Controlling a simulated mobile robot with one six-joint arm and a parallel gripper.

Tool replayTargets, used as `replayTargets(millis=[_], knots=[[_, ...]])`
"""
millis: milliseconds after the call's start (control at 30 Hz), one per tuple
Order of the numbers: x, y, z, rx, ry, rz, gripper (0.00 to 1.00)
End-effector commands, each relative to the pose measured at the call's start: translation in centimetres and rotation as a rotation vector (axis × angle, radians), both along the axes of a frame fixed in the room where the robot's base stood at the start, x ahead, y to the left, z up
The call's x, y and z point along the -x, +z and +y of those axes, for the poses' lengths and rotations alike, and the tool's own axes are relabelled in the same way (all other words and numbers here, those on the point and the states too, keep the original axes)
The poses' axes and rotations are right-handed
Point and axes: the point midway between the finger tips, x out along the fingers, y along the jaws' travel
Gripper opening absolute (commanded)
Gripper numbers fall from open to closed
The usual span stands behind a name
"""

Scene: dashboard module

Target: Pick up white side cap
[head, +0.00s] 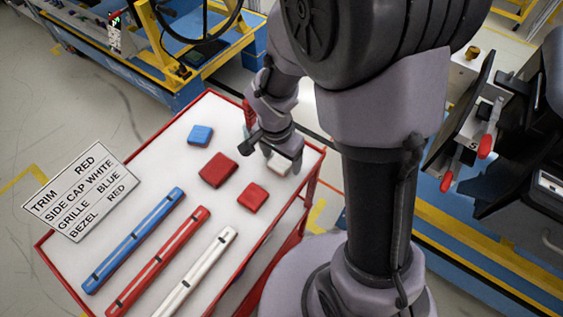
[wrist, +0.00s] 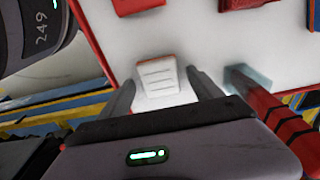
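The white side cap (head: 279,164) is a small ridged white block lying on the white top of the red-framed cart, near its right edge. In the wrist view the cap (wrist: 158,78) shows ridges across its face and a thin reddish line along its far edge. My gripper (head: 272,157) is low over the cart at the cap. In the wrist view its fingers (wrist: 160,84) stand apart on either side of the cap, with gaps between them and it. The gripper is open and empty. The head view shows the cap partly hidden by the gripper.
Red blocks (head: 218,169) (head: 251,198) and a blue block (head: 200,135) lie left of the cap. Blue (head: 135,240), red (head: 158,262) and white (head: 196,272) bars lie in front. A label board (head: 82,190) stands at the left. A red-and-teal object (wrist: 282,112) is close right of my gripper.

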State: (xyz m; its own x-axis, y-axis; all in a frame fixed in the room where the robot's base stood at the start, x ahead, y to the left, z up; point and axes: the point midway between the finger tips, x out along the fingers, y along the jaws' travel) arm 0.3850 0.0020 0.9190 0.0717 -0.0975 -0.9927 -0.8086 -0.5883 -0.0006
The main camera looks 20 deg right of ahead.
Motion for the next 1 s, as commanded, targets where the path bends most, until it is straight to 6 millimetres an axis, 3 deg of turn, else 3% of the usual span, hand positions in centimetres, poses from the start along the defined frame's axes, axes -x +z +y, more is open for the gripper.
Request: replayTargets(millis=[33,300,567,867,1000], knots=[[0.0,0.0,0.0,0.0,0.0,0.0,0.63],[0.0,0.0,0.0,0.0,0.0,0.0,0.11],[0.0,0.3,0.0,0.0,-0.001,0.0,0.1],[-0.1,4.0,0.0,-0.001,-0.002,-0.002,0.1],[2.4,4.0,-1.0,0.0,-0.003,0.0,0.1]])
